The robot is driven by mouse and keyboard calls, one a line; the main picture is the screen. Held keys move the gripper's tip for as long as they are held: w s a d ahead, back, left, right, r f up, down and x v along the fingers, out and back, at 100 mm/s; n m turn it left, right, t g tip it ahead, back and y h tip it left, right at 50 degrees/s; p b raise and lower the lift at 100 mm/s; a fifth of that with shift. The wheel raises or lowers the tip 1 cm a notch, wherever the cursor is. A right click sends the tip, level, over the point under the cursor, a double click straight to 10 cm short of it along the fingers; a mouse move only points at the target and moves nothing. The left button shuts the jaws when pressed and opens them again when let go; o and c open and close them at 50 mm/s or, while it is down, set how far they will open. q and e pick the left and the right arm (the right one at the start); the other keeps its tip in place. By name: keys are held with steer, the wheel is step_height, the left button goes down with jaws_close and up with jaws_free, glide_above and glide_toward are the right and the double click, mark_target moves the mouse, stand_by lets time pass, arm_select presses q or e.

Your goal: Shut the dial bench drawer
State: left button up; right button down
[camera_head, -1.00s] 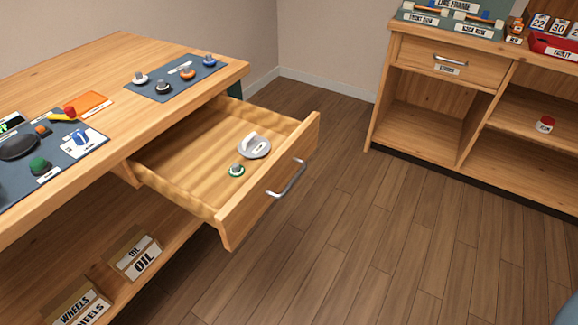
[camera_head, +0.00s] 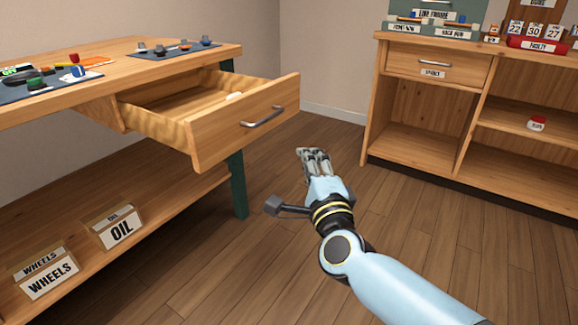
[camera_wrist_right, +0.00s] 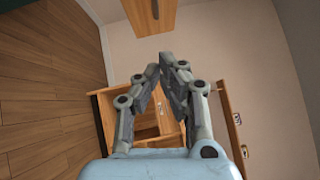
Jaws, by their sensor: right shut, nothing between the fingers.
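The dial bench drawer (camera_head: 245,122) stands pulled out from the wooden bench, with a metal bar handle (camera_head: 263,117) on its front. Only the top of a pale thing shows inside it; the rest is hidden by the drawer front. My right gripper (camera_head: 312,152) is in front and to the right of the drawer, lower than the handle and apart from it. In the right wrist view the gripper (camera_wrist_right: 168,60) is shut and empty, with a wooden panel bearing a handle (camera_wrist_right: 152,14) beyond the fingertips. My left gripper is not in view.
The bench top (camera_head: 105,52) holds mats with small parts. Boxes marked OIL (camera_head: 117,229) and WHEELS (camera_head: 47,275) stand on the lower shelf. A wooden cabinet (camera_head: 372,95) stands at the right. The floor between is clear.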

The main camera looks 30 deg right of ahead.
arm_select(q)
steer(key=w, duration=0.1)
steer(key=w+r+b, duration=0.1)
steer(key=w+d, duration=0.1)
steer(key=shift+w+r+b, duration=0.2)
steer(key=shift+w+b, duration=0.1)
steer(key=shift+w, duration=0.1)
arm_select(e)
steer(key=w+d, duration=0.2)
steer(key=w, duration=1.1)
steer(key=shift+w+r, duration=0.15)
steer(key=shift+r, duration=0.3)
steer(key=shift+d, duration=0.1)
steer(key=shift+w, duration=0.1)
